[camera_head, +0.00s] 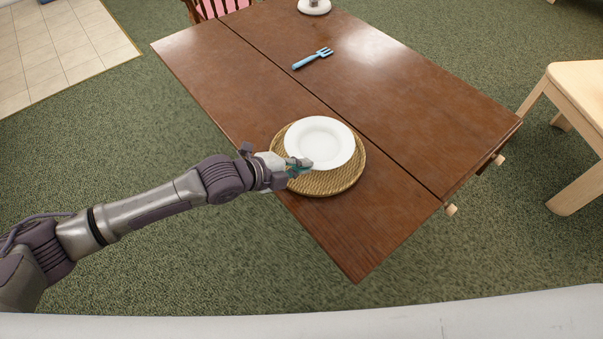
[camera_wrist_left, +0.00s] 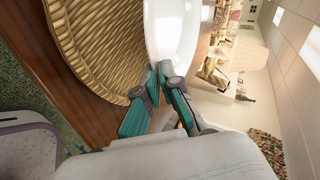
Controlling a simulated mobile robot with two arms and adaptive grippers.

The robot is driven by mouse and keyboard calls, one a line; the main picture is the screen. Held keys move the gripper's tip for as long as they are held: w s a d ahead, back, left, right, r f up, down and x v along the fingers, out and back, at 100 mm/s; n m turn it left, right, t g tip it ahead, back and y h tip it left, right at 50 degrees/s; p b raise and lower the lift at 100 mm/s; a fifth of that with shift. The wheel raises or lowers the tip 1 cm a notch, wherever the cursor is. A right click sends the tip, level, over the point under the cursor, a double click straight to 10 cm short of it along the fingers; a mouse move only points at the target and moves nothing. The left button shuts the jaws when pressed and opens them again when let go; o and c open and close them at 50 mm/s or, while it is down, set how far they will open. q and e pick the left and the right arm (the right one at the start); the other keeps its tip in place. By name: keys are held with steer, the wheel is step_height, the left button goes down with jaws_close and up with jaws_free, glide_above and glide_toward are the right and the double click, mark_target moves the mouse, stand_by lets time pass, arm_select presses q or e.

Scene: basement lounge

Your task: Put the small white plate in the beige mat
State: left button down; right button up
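The small white plate (camera_head: 320,142) is over the round beige woven mat (camera_head: 328,184) on the brown table, shifted toward the mat's far side. It also shows in the left wrist view (camera_wrist_left: 172,30), with the mat (camera_wrist_left: 92,40) below it. My left gripper (camera_head: 303,164) is at the plate's near left rim. In the left wrist view its teal fingers (camera_wrist_left: 159,72) come together on that rim, so it is shut on the plate. The plate looks slightly above the mat; whether any part touches is hard to tell. My right gripper is not in view.
A blue fork (camera_head: 313,58) lies farther back on the table (camera_head: 400,110). A white-based object (camera_head: 314,6) stands at the far edge. A light wooden piece of furniture (camera_head: 580,95) is at the right. The table right of the mat is clear.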

mark_target(300, 183)
arm_select(q)
step_height(300, 183, down, 4)
steer(key=b, duration=0.3)
steer(key=shift+r, duration=0.25)
steer(key=c, duration=1.6)
jaws_free()
steer(key=shift+s+a, duration=0.1)
steer(key=shift+a, duration=0.1)
steer(key=v, duration=1.1)
steer(key=shift+s+a+r+p, duration=0.15)
steer(key=shift+r+p, duration=0.1)
steer(key=shift+p, duration=0.15)
